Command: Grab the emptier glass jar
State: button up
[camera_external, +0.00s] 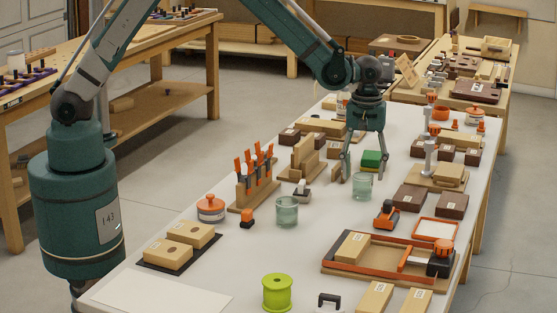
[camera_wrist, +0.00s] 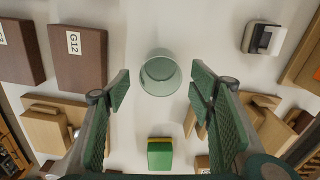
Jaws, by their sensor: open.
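Two pale green glass jars stand upright on the white bench top. One jar (camera_external: 287,211) is left of and nearer the camera than the other jar (camera_external: 362,187). I cannot tell for certain how full either is. My gripper (camera_external: 363,172) is open above the bench, pointing down, its fingers spread just above and behind the right-hand jar. In the wrist view one jar (camera_wrist: 159,74) shows whole, just beyond the gap between the open fingertips (camera_wrist: 160,88). Nothing is held.
A green block (camera_external: 373,160) lies behind the right-hand jar and shows in the wrist view (camera_wrist: 160,154). Brown blocks (camera_external: 409,198) stand to its right. An orange-handled tool rack (camera_external: 257,178) and a lime spool (camera_external: 277,293) are near the left jar.

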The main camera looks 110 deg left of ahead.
aim_at(363, 185)
jog(key=shift+f, duration=0.2)
jog(key=shift+d+f+b, duration=0.1)
jog(key=shift+f+b, duration=0.3)
jog(key=shift+f, duration=2.05)
jog(key=c, duration=1)
jog(key=shift+r, duration=0.2)
jog(key=shift+r+p, duration=0.6)
jog(key=shift+r, duration=4.15)
